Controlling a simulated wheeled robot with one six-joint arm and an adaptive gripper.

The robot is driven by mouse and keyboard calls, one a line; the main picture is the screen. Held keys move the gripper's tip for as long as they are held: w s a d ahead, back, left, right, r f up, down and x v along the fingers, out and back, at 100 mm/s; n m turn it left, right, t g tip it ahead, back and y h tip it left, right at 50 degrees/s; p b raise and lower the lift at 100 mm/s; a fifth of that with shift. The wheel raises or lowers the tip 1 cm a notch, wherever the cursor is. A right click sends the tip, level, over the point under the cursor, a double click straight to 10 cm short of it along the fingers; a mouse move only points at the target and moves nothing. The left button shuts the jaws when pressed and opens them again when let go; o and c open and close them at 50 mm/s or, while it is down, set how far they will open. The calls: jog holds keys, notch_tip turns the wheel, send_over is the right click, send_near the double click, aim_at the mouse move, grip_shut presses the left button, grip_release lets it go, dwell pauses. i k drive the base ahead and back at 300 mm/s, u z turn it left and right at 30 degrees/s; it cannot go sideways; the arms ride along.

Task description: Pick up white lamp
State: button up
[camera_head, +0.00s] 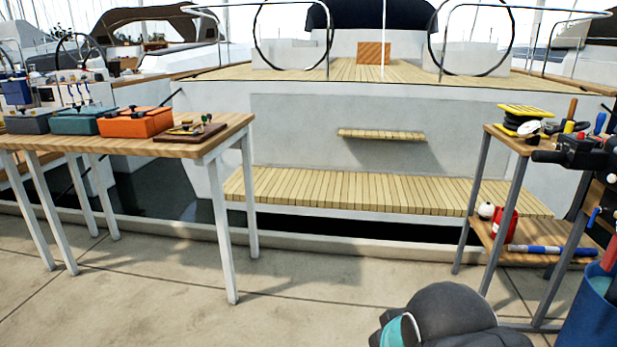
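No thing is clearly recognisable as a white lamp. A small white round object (486,210) sits on the lower shelf of the right-hand stand, beside a red object (505,223); it is too small to tell whether it is a lamp. Another small whitish item (530,127) lies on the stand's top, by a yellow and black reel (522,117). My gripper is not in view; only a dark rounded part of my arm with a teal cap shows at the bottom edge.
A wooden table (178,150) at left holds orange (136,122), teal and grey boxes. The stand (487,150) at right has a blue and white tube (550,250) low down and a blue bin (592,315) beside it. Concrete between them is clear up to the boat's stern.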

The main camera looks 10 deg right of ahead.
aim_at(485, 211)
jog(key=z, duration=0.1)
jog(key=i, duration=1.9)
jog(key=z, duration=0.8)
jog(key=i, duration=1.1)
jog(key=z, duration=0.4)
